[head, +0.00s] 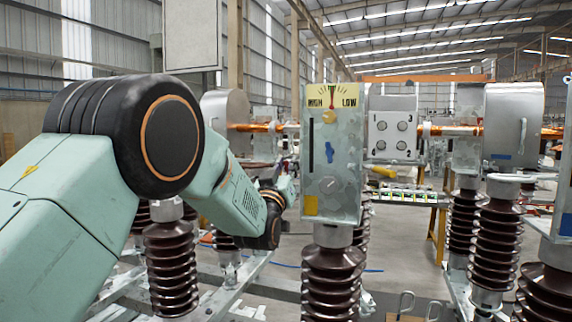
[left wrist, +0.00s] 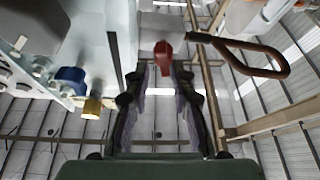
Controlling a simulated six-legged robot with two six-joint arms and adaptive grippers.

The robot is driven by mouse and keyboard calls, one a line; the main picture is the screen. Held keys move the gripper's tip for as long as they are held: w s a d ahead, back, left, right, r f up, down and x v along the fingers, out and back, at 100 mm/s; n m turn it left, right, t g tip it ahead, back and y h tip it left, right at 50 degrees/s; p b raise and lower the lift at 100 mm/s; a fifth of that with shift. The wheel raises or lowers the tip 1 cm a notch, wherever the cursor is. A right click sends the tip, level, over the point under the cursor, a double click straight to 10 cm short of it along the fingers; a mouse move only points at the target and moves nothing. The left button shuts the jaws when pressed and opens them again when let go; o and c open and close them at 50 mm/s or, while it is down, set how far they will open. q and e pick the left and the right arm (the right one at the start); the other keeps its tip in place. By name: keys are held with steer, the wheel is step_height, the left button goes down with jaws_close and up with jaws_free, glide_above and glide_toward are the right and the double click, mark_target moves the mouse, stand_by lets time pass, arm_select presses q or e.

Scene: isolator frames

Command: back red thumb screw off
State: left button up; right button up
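The red thumb screw (left wrist: 163,58) shows in the left wrist view, at the far end of my left gripper. It lies between the tips of my left gripper (left wrist: 163,73), whose two dark fingers stand apart. A gap seems to show on both sides of the red screw, so the fingers do not look closed on it. In the head view my left arm reaches in from the left, and its dark wrist is beside the grey-green panel box (head: 331,200). The left fingers and the red screw are hidden there. My right gripper is in neither view.
A brown loop handle (left wrist: 283,62) on a pale rod is close right of the fingertips. A blue knob (left wrist: 70,79) and a brass knob (left wrist: 92,107) stick out at the left. Brown ribbed insulators (head: 334,284) stand below the boxes. A numbered box (head: 392,130) is behind.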

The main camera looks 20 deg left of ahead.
arm_select(q)
steer(key=shift+w+a+f, duration=0.3)
steer(key=shift+w, duration=0.05)
steer(key=shift+c, duration=0.8)
steer(key=shift+d, duration=0.25)
jaws_close()
steer(key=shift+a, duration=0.15)
